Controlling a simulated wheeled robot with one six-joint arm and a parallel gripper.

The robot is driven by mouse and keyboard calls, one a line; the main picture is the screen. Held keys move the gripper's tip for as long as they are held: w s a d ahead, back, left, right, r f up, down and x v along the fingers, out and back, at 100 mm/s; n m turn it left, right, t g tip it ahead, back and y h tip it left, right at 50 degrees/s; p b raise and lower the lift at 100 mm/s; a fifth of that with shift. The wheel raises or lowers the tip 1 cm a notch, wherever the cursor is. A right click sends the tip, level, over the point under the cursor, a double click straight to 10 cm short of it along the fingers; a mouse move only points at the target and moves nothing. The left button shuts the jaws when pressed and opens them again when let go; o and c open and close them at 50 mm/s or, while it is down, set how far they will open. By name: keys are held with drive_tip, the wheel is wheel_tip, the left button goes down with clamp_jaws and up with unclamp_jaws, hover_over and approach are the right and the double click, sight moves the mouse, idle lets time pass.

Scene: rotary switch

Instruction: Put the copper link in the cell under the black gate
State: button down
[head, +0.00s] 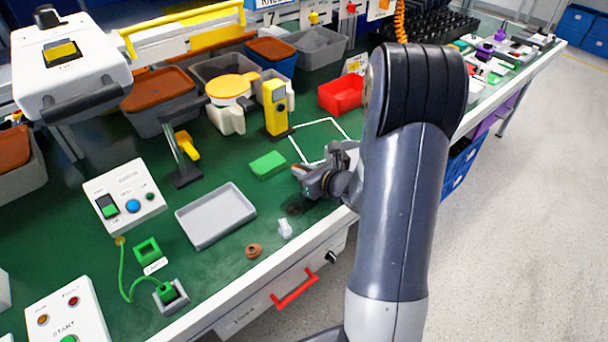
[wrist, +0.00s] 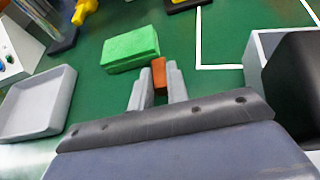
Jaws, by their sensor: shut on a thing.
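My gripper (head: 298,176) is low over the green bench, near its front edge. In the wrist view its two grey fingers (wrist: 160,82) are shut on an orange-brown piece, the copper link (wrist: 159,72). The link stands out slightly beyond the fingertips. In the wrist view a black part (wrist: 296,85) and a pale grey box wall (wrist: 263,48) are at the right; I cannot tell whether this is the black gate. No cell under a gate is clearly visible, and my arm hides part of the bench.
A green block (head: 268,164) lies just beyond my gripper. A grey tray (head: 216,215) is to the left, with a small white piece (head: 285,229) and a brown knob (head: 254,251) nearby. A black-based stand (head: 185,176) is further left. Bare bench lies inside the white outline (head: 318,127).

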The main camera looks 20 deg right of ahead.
drive_tip(key=shift+f, duration=0.6)
drive_tip(key=shift+f, duration=0.2)
drive_tip(key=c, duration=1.4)
unclamp_jaws()
drive_tip(key=shift+r, duration=0.1)
